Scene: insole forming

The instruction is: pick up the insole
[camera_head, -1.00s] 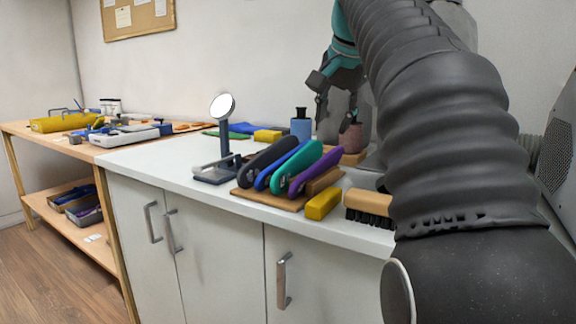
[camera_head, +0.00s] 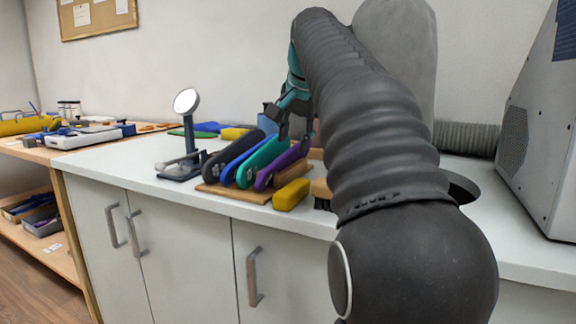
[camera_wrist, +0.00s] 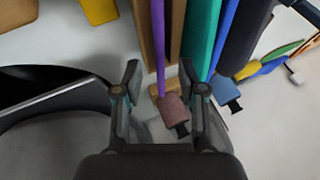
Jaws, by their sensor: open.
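Several insoles lean side by side in a wooden rack (camera_head: 238,194) on the white counter: dark (camera_head: 222,158), blue (camera_head: 238,163), teal (camera_head: 262,160) and purple (camera_head: 281,166). In the wrist view the purple insole (camera_wrist: 158,40) runs down between my open fingers, and the teal insole (camera_wrist: 200,38) lies beside it near the right finger. The blue insole (camera_wrist: 228,28) and dark insole (camera_wrist: 246,38) are further right. My gripper (camera_head: 287,106) is empty above the rack's far end; it also shows in the wrist view (camera_wrist: 166,82). Contact with any insole cannot be told.
A yellow block (camera_head: 291,194) sits right of the rack. A mirror on a stand (camera_head: 188,118) is on the left. A pinkish bottle (camera_wrist: 172,106) and a blue bottle (camera_wrist: 224,90) stand close to my fingers. A grey machine (camera_head: 545,140) is at the right.

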